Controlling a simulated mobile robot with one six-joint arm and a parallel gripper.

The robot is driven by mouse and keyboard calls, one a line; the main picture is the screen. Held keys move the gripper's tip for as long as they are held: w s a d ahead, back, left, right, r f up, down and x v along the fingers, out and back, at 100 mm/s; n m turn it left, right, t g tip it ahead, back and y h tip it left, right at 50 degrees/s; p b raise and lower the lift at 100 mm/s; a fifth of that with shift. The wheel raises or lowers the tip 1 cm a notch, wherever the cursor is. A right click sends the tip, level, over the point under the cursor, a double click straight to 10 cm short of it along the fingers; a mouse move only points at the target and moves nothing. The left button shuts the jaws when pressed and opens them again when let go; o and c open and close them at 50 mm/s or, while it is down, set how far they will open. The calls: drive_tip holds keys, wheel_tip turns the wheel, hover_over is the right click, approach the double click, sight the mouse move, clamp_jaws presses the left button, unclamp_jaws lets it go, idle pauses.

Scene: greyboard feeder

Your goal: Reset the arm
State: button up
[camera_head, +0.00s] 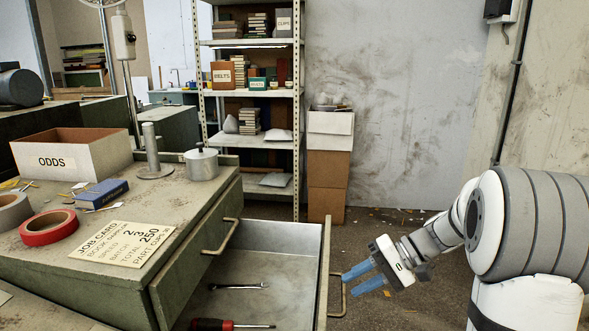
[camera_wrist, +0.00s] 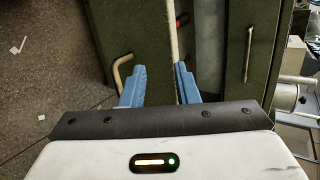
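My gripper (camera_head: 347,284) is on the arm at the right, with its two blue fingers pointing left toward the front of the pulled-out drawer (camera_head: 322,265). The fingers are apart and I see nothing held between them. In the wrist view the gripper (camera_wrist: 157,68) shows the drawer's green front and pale top edge beyond the fingers. The drawer's handle (camera_head: 337,296) is close to the fingertips in the head view; it also shows left of the fingers in the wrist view (camera_wrist: 122,72). I cannot tell whether a finger touches it.
Inside the drawer lie a red-handled screwdriver (camera_head: 228,324) and a wrench (camera_head: 238,286). The bench (camera_head: 190,215) at left holds an ODDS box (camera_head: 95,162), a job card (camera_head: 125,243) and tape rolls.

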drive_tip(key=s+r+n+t+h+p, duration=0.1)
drive_tip(key=s+r+t+h+p, duration=0.2)
drive_tip(key=s+r+h+p, duration=0.8)
drive_tip(key=s+r+p, duration=0.7)
drive_tip(key=r+p, duration=0.2)
drive_tip(key=r, duration=0.2)
drive_tip(key=shift+s+d+p, duration=0.15)
drive_tip(key=shift+s+p, duration=0.2)
drive_tip(key=shift+s, duration=0.05)
